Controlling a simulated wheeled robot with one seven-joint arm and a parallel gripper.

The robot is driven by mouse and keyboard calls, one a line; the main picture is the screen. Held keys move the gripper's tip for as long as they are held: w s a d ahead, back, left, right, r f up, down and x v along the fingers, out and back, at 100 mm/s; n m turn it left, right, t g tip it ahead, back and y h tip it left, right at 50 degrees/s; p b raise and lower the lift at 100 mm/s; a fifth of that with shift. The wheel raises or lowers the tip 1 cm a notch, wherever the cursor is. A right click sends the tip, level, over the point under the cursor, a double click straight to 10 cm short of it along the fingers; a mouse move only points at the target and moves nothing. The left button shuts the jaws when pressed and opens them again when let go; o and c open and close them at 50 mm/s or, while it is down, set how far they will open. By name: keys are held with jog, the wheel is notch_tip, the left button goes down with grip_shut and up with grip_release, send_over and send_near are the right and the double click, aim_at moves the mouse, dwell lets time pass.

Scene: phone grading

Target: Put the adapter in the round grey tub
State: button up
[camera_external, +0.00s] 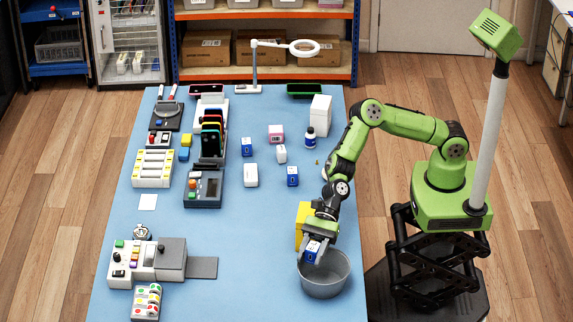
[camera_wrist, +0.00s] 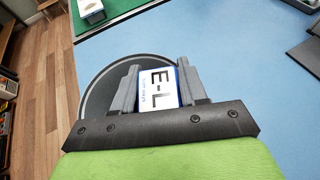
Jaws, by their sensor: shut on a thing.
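The adapter, a small blue block with a white labelled face (camera_external: 312,251), is between the fingers of my gripper (camera_external: 314,247). In the wrist view the adapter (camera_wrist: 159,88) shows a white face with dark letters and a blue edge, and my gripper (camera_wrist: 158,85) is shut on it. The round grey tub (camera_external: 324,284) stands at the table's front right. The adapter is over the tub's opening, near its back left rim; its exact height above the tub I cannot tell. In the wrist view the tub (camera_wrist: 98,95) lies behind the fingers, partly hidden.
A yellow container (camera_external: 301,224) stands just behind the tub, partly hidden by my gripper. Other small blue, white and pink blocks (camera_external: 292,176) stand farther back. A grey-and-white machine (camera_external: 150,262) is at the front left. The blue table (camera_external: 245,225) is clear left of the tub.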

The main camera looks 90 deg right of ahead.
jog(key=shift+f, duration=0.15)
jog(key=o, duration=1)
jog(key=shift+o, duration=0.2)
jog(key=shift+s+d+r+p, duration=0.1)
jog(key=shift+d+r+p, duration=0.15)
jog(key=shift+r, duration=0.25)
jog(key=shift+d+r+p, duration=0.1)
jog(key=shift+d+r, duration=0.25)
jog(key=shift+r, duration=0.1)
jog(key=p+v, duration=0.1)
jog(key=v, duration=0.9)
jog(key=shift+s+d+p, duration=0.2)
jog(key=shift+d+p, duration=0.05)
jog(key=shift+p, duration=0.05)
